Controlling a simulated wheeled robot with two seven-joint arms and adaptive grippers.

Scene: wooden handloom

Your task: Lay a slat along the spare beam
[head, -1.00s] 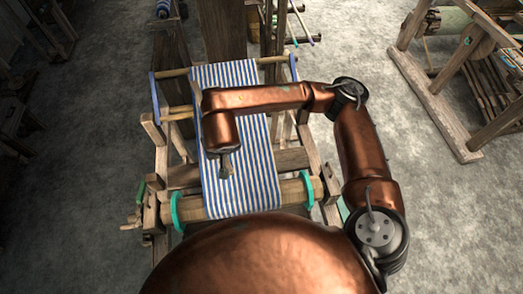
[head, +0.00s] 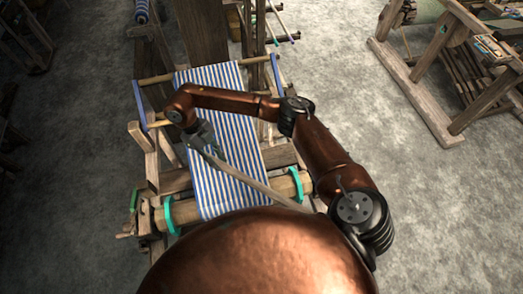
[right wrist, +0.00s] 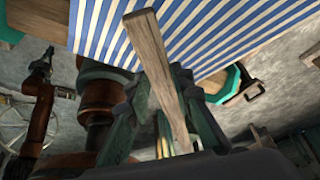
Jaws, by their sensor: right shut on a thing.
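A long, thin, grey-brown wooden slat (head: 262,188) slants over the striped cloth (head: 222,112), from my right gripper toward the lower right. My right gripper (head: 207,144) is shut on the slat near its upper left end in the head view. In the right wrist view the slat (right wrist: 157,72) stands between the fingers of the gripper (right wrist: 165,110), with one end toward the blue and white cloth. A round wooden beam (head: 189,212) with teal collars crosses the loom's near side; I cannot tell whether it is the spare beam. My left gripper is not in view.
The loom's wooden frame (head: 147,168) has posts and crossbars around the cloth. Another wooden frame (head: 425,105) stands at the upper right. Open grey floor (head: 340,55) lies between them. A rack with rods (head: 272,38) stands behind the loom.

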